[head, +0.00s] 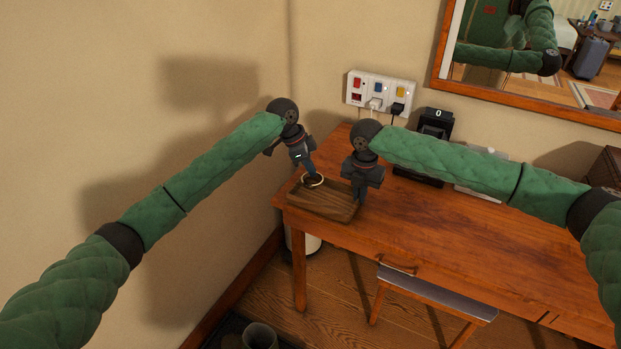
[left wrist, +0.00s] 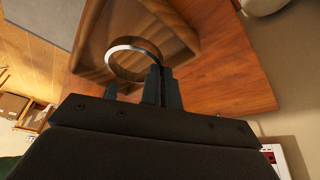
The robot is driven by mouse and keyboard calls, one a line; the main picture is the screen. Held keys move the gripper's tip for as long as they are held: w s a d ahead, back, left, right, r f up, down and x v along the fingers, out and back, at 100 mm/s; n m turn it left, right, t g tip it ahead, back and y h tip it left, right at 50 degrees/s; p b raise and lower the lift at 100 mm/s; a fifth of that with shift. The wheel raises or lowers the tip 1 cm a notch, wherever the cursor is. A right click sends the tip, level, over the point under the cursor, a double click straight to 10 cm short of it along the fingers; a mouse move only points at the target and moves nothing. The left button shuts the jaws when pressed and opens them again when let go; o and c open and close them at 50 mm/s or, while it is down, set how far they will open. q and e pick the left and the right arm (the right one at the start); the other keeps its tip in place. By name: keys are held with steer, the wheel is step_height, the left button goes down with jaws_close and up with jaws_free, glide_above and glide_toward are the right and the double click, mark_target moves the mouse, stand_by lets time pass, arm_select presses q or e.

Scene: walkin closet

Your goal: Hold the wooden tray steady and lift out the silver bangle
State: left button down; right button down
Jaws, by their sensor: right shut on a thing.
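The wooden tray (head: 331,206) sits at the left end of the desk. My right gripper (head: 357,196) is shut on the tray's right side. The silver bangle (head: 313,181) is at the tips of my left gripper (head: 311,174), over the far left part of the tray. In the left wrist view the bangle (left wrist: 122,48) is a tilted shiny ring, its edge running in at the close-set fingers of my left gripper (left wrist: 162,84). The fingers look shut on it and partly hide that edge. The tray (left wrist: 180,43) shows behind the ring.
The wooden desk (head: 460,240) is clear to the right of the tray. A black device (head: 436,123) and a white box (head: 484,166) stand at its back. A socket panel (head: 381,92) and a framed mirror (head: 437,88) are on the wall. A stool (head: 436,290) stands in front.

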arm_select(q)
steer(key=shift+r, duration=2.8)
arm_select(e)
steer(key=c, duration=1.5)
jaws_free()
